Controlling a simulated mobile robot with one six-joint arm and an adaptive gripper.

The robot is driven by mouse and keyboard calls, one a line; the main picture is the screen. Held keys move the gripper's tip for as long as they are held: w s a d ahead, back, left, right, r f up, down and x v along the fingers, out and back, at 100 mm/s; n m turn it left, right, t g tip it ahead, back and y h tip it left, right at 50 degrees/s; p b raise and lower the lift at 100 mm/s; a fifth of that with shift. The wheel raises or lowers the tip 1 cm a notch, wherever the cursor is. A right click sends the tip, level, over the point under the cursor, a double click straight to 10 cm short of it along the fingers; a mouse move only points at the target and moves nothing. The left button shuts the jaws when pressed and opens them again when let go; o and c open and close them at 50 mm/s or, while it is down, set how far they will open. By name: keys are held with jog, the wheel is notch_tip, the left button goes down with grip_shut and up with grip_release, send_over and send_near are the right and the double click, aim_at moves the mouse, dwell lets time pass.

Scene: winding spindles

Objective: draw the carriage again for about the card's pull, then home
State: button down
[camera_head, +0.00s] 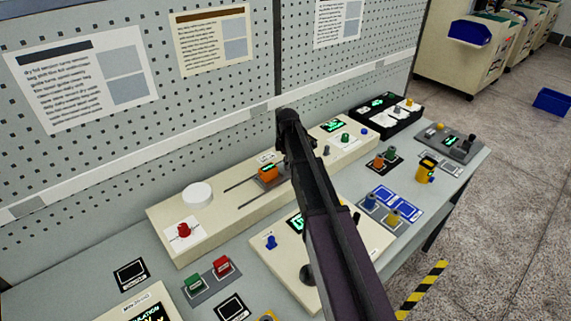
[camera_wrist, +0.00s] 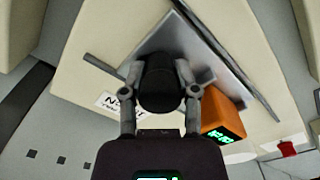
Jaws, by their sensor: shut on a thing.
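In the wrist view my gripper (camera_wrist: 159,68) is shut on a dark round knob (camera_wrist: 161,88) above a grey plate (camera_wrist: 196,55). An orange block (camera_wrist: 222,122) with a small green display sits beside the plate, to the right of the knob. I take block, plate and knob to be the carriage, but their joining is hidden. In the head view the orange block (camera_head: 267,174) is on the long cream unit (camera_head: 225,208), just left of my arm.
Dark slots (camera_wrist: 104,66) run along the unit's top. A red knob (camera_head: 184,231) and a white disc (camera_head: 198,194) stand on its left part. Red and green buttons, blue panels (camera_head: 395,203) and a yellow device (camera_head: 425,169) crowd the bench. Floor shows at right.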

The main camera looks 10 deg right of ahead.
jog(key=shift+c, duration=1.8)
grip_release()
jog(key=shift+r, duration=0.15)
